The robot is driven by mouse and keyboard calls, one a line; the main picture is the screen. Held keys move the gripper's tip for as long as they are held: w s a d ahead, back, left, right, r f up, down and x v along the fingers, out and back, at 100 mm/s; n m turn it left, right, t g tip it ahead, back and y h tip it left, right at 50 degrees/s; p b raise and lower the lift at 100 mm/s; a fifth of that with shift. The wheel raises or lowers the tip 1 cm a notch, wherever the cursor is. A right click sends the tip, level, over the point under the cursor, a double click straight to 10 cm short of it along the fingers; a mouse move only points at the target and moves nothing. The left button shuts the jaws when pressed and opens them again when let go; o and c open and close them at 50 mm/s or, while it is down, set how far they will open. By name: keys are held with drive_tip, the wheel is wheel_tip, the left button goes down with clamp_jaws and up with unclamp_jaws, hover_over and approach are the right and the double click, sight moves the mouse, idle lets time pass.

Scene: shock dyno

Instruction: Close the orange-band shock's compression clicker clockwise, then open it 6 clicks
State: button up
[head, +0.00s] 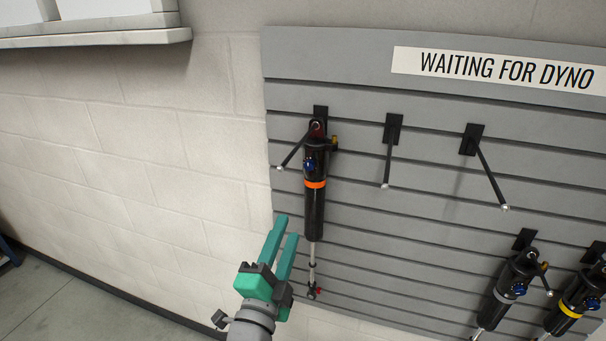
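The orange-band shock (314,205) hangs upright on a peg on the grey slatted wall, in the upper middle of the head view. It has a black body, an orange ring and a thin silver shaft below. A blue knob (310,164) sits on its upper body, and a small gold fitting (335,140) is at its upper right. A small red part (318,290) shows at its lower end. I cannot tell which is the compression clicker. My gripper (283,224) is teal, with its two fingers apart and nothing between them. It is left of the shock's lower half, pointing up.
Two empty pegs (388,150) (486,165) are right of the shock. A grey-band shock (507,290) and a yellow-band shock (572,308) hang at lower right. A "WAITING FOR DYNO" sign (500,68) is above. A shelf (95,38) juts out at upper left.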

sight(308, 167)
wheel_tip(308, 167, up, 10)
drive_tip(key=m+g+h, duration=0.3)
drive_tip(key=m, duration=0.9)
drive_tip(key=x, duration=1)
drive_tip(key=shift+w+a+f, duration=0.15)
drive_tip(key=shift+w+a, duration=0.05)
drive_tip(key=shift+a, duration=0.15)
clamp_jaws()
